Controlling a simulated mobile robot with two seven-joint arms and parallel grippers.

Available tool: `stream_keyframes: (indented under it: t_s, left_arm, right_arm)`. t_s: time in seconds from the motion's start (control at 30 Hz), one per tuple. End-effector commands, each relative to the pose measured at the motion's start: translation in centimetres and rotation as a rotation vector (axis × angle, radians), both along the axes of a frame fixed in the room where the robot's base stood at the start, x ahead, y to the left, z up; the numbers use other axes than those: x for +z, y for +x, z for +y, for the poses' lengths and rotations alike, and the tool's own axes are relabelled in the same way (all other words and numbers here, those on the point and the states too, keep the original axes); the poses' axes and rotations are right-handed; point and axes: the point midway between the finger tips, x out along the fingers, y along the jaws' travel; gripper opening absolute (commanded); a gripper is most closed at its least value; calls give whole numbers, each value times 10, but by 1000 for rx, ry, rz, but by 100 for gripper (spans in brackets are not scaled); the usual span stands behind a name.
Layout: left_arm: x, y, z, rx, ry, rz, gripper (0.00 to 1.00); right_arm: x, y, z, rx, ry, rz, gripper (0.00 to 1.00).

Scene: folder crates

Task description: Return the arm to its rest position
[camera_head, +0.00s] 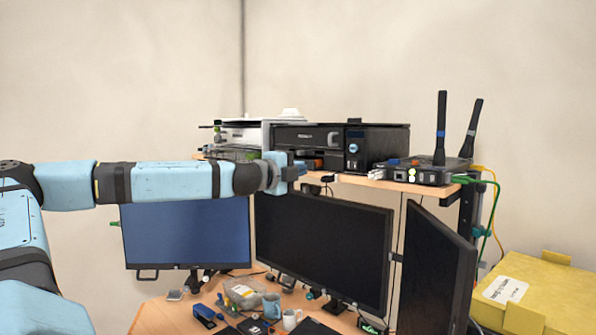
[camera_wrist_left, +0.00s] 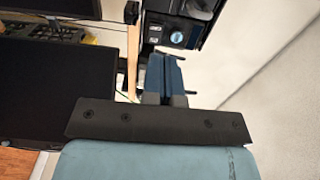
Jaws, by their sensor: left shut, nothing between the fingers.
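My left arm comes in from the left in the head view, stretched out level above the monitors. Its gripper (camera_head: 297,174) is at the front edge of the wooden shelf, in front of the black printer. The fingers (camera_wrist_left: 166,72) also show in the left wrist view, side by side and shut, with nothing held. The shelf's edge and the black printer lie beyond the fingers there. My right gripper is not in view.
The shelf (camera_head: 420,187) carries a black printer (camera_head: 375,150), a white device (camera_head: 245,133) and a router (camera_head: 425,172) with two upright antennas. Three monitors stand below, one with a blue screen (camera_head: 185,235). Mugs and small items cover the desk. A yellow folder crate (camera_head: 560,300) is at right.

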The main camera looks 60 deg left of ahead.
Motion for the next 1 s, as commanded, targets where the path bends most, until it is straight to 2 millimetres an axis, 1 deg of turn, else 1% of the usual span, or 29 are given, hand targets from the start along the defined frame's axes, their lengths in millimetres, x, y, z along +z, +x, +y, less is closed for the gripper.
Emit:
stream_keyframes:
  t_s: [0.4, 0.47, 0.53, 0.57, 0.67, 0.7, 0.77, 0.8, 0.87, 0.9, 0.97, 1.0]
  left_arm:
    - [-2, 1, -1, -2, -1, 2, 0]
    - [-8, 6, -5, -12, -10, 9, 0]
    - [-26, 17, -15, -38, -32, 29, 0]
    - [-37, 23, -21, -53, -45, 41, 0]
    - [-87, 48, -53, -122, -114, 93, 0]
    - [-112, 57, -68, -151, -149, 119, 0]
    - [-151, 67, -93, -194, -208, 154, 0]
    - [-176, 72, -110, -219, -247, 179, 0]
    - [-213, 75, -135, -255, -309, 211, 0]
    - [-238, 76, -152, -274, -353, 233, 0]
    - [-272, 73, -177, -299, -421, 265, 0]
    - [-295, 69, -194, -313, -467, 285, 0]
  right_arm:
    - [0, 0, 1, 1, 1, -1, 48]
    - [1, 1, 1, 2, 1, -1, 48]
    - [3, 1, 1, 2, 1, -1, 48]
    - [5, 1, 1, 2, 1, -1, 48]
    - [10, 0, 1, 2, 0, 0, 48]
    - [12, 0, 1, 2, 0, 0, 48]
    - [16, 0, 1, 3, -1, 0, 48]
    - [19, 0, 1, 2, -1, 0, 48]
    - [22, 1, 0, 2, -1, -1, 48]
    - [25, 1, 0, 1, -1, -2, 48]
    - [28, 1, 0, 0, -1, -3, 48]
    - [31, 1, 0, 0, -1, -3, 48]
